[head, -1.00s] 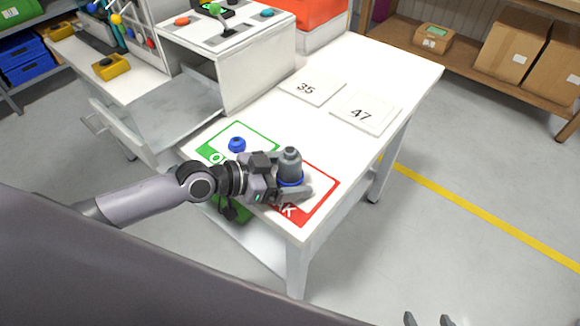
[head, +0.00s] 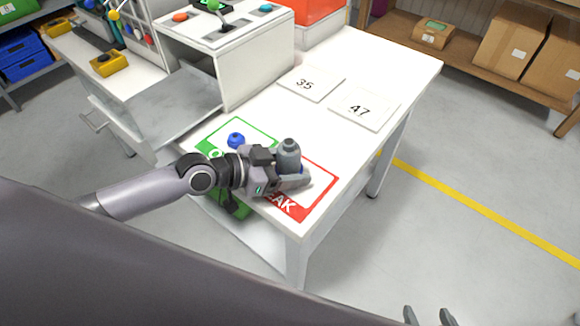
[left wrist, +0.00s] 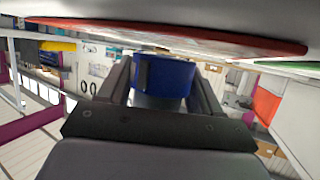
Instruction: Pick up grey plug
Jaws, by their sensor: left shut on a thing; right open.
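The grey plug (head: 289,149), with a blue band low on it, stands upright in my left gripper (head: 292,178). The jaws are shut on it over the red-bordered mat (head: 317,201). The left wrist view shows the plug's blue part (left wrist: 170,77) between the two fingers (left wrist: 158,92). Whether its base touches the mat is hard to tell. A blue plug (head: 236,140) stands on the green-bordered mat (head: 213,133), left of the gripper. My right gripper (head: 428,316) is open at the bottom edge, away from the table.
Two white cards marked 35 (head: 309,83) and 47 (head: 362,107) lie farther back on the white table (head: 385,70). A white cabinet (head: 258,72) with a control panel on top stands at the back left. Open table lies right of the mats.

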